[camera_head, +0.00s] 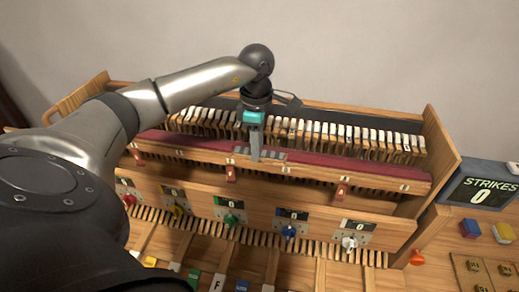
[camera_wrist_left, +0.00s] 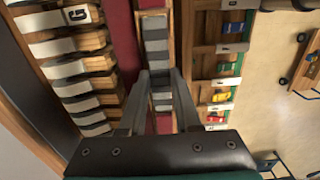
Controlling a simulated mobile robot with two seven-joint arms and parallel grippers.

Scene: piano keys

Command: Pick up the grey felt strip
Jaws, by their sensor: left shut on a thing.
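The grey felt strip (camera_head: 273,156), with darker and lighter bands, lies along the wooden rail in front of the red cloth in the head view. In the left wrist view the banded strip (camera_wrist_left: 157,45) runs up between my fingertips. My left gripper (camera_head: 255,157) points down onto the middle of the strip. In the left wrist view the fingers (camera_wrist_left: 160,77) are shut on the strip, one on each side. The strip still appears level with the rail; whether it touches the rail cannot be told. My right gripper is not in view.
A row of wooden key ends (camera_head: 390,142) stands behind the red cloth (camera_head: 330,160). Below is a panel with coloured knobs (camera_head: 289,231) and small displays. A STRIKES display (camera_head: 482,193) stands at right, near coloured buttons (camera_head: 503,232). A wooden side wall (camera_head: 440,150) rises at the right end.

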